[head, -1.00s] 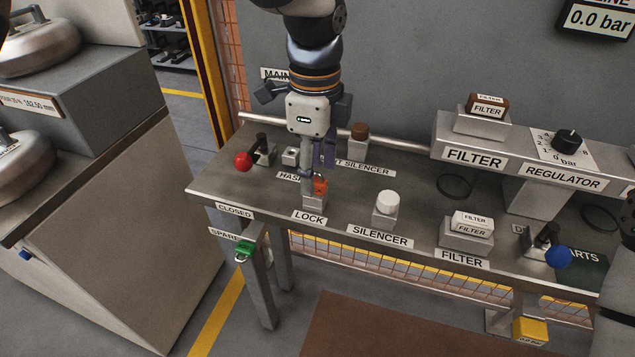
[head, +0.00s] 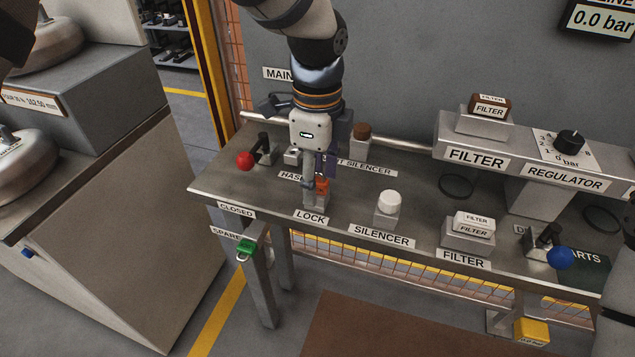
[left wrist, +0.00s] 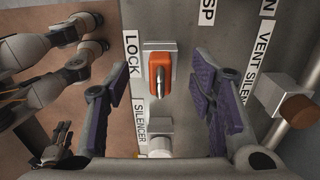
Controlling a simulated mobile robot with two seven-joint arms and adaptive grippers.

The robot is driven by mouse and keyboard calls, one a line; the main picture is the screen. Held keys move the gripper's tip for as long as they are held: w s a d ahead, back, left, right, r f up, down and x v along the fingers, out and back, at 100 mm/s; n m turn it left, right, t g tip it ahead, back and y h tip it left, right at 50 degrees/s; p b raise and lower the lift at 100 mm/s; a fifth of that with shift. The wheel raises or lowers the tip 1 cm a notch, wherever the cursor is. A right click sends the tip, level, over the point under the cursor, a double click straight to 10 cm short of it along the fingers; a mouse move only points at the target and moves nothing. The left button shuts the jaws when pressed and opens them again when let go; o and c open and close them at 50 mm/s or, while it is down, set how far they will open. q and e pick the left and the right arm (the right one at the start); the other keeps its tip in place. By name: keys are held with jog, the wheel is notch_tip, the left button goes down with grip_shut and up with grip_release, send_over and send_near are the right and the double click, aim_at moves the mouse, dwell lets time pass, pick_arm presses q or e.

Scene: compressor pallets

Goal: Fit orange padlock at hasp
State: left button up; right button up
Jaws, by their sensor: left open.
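The orange padlock (head: 322,186) rests on a small grey block beside the LOCK label (head: 310,217). In the left wrist view the padlock (left wrist: 160,75) lies between my spread fingers, its metal shackle toward the camera. My left gripper (head: 314,196) is open, pointing down over the padlock, with a gap on both sides; it also shows in the left wrist view (left wrist: 160,100). The hasp (head: 292,156) is a small grey fitting behind the HASP label, beside the red-knobbed lever (head: 246,160). The HASP label is partly covered by my gripper.
A white silencer (head: 389,203) stands right of the padlock, and a brown vent silencer (head: 361,132) behind it. A green padlock (head: 246,248) hangs at the SPARE label on the table's front. Filter blocks (head: 467,233) and a blue-knobbed lever (head: 558,257) stand farther right.

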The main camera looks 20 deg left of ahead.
aim_at(317, 172)
pick_arm(q)
jog(key=shift+r, duration=0.1)
pick_arm(e)
jog(key=shift+w+r, duration=0.25)
dwell(0.4)
pick_arm(q)
grip_shut()
jog(key=shift+r+p, duration=0.55)
jog(key=shift+r, duration=2.4)
pick_arm(e)
jog(key=shift+w+r+t, duration=0.4)
jog(key=shift+w+r, duration=0.25)
jog(key=shift+w, duration=0.05)
pick_arm(q)
jog(key=shift+r, duration=0.1)
